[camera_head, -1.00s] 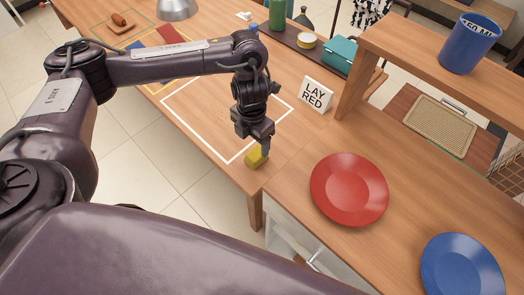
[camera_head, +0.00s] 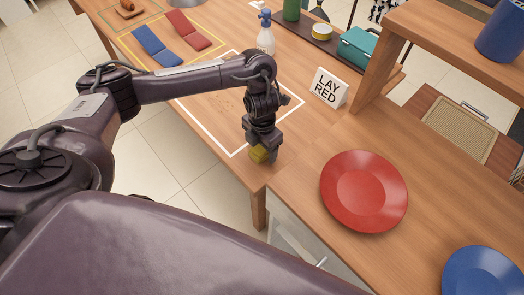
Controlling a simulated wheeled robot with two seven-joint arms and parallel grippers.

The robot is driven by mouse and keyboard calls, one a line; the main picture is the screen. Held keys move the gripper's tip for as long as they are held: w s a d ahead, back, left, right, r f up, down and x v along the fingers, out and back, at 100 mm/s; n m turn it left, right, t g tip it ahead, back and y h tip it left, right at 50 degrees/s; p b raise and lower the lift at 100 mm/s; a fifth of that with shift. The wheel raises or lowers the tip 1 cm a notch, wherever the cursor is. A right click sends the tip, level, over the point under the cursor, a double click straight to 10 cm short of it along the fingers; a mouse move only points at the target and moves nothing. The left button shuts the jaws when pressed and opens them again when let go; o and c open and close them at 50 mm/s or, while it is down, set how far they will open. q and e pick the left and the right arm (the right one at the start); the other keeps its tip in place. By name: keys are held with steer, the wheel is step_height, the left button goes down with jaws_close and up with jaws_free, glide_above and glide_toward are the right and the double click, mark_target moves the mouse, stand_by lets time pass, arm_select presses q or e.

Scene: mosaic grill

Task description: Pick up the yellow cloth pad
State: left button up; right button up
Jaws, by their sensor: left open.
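The yellow cloth pad (camera_head: 258,154) lies on the wooden table near its front edge, by the corner of the white outlined square. My left gripper (camera_head: 262,150) points down right over the pad, with its fingers at the pad and open. The fingers and the gripper body hide part of the pad, and I cannot tell whether they touch it. My right gripper is not in view.
A red plate (camera_head: 364,191) and a blue plate (camera_head: 482,276) lie to the right. A "LAY RED" sign (camera_head: 329,88) stands behind. Blue (camera_head: 155,46) and red (camera_head: 188,30) pads lie in a yellow outline. A spray bottle (camera_head: 265,36) stands beyond my arm.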

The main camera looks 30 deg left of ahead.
arm_select(q)
steer(key=shift+f, duration=0.2)
steer(key=c, duration=1.1)
steer(key=shift+o, duration=0.2)
steer(key=shift+r+p, duration=0.35)
steer(key=shift+r, duration=0.3)
step_height(320, 180, up, 19)
steer(key=p, duration=0.5)
steer(key=shift+f+p, duration=0.15)
steer(key=shift+p, duration=0.25)
